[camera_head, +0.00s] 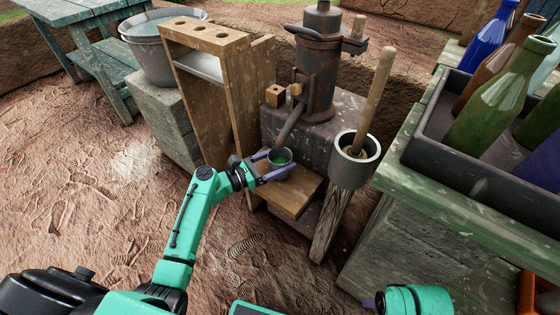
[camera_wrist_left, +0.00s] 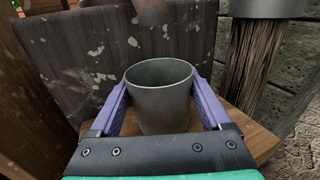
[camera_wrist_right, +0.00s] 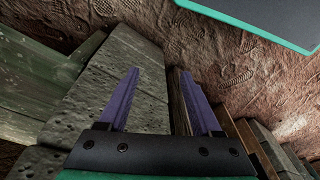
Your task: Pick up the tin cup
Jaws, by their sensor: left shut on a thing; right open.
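The tin cup (camera_head: 279,157) is a small grey metal cup, upright at the wooden ledge below the pump's spout. In the head view its inside looks green. My left gripper (camera_head: 272,170) is shut on it, one finger on each side. In the left wrist view the cup (camera_wrist_left: 160,98) stands between the two purple fingers, its open mouth up. Whether its base touches the ledge (camera_head: 291,197) I cannot tell. My right gripper (camera_wrist_right: 160,75) is open and empty, above stone blocks; in the head view only a bit of it shows at the bottom edge.
The rusty pump (camera_head: 318,65) and its slanting spout (camera_head: 290,124) stand just behind and above the cup. A metal mortar (camera_head: 355,163) with a wooden handle is close on the right. A wooden rack (camera_head: 205,75) stands left. A tray (camera_head: 430,150) of bottles sits far right.

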